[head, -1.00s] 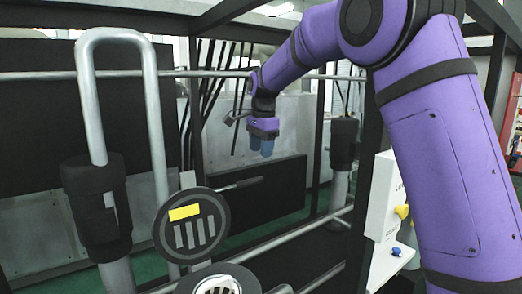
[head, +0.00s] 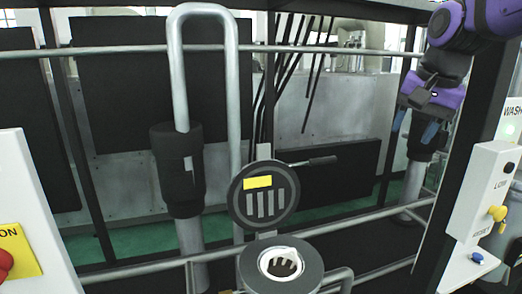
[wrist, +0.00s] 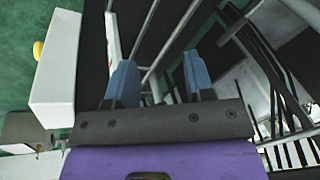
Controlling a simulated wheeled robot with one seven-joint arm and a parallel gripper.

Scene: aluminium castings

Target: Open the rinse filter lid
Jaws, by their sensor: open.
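The rinse filter lid (head: 264,213) is a round dark disc with a yellow label, pale slots and a dark handle (head: 312,162) reaching right. It stands raised, its face toward me, behind the round filter housing (head: 309,277). The housing's mouth is uncovered and shows a white ring with dark gaps inside. My gripper (head: 414,124) is at the upper right in the head view, well right of the lid and higher in the picture, touching nothing visible. Its two blue fingers are apart and empty in the wrist view (wrist: 159,78). The lid cannot be made out in the wrist view.
A grey bent pipe with a black sleeve (head: 177,170) stands left of the lid. Metal rails (head: 130,271) and black frame posts surround the housing. A white control box with a yellow knob (head: 497,213) is at the right; a panel with a red button (head: 5,265) is at the left.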

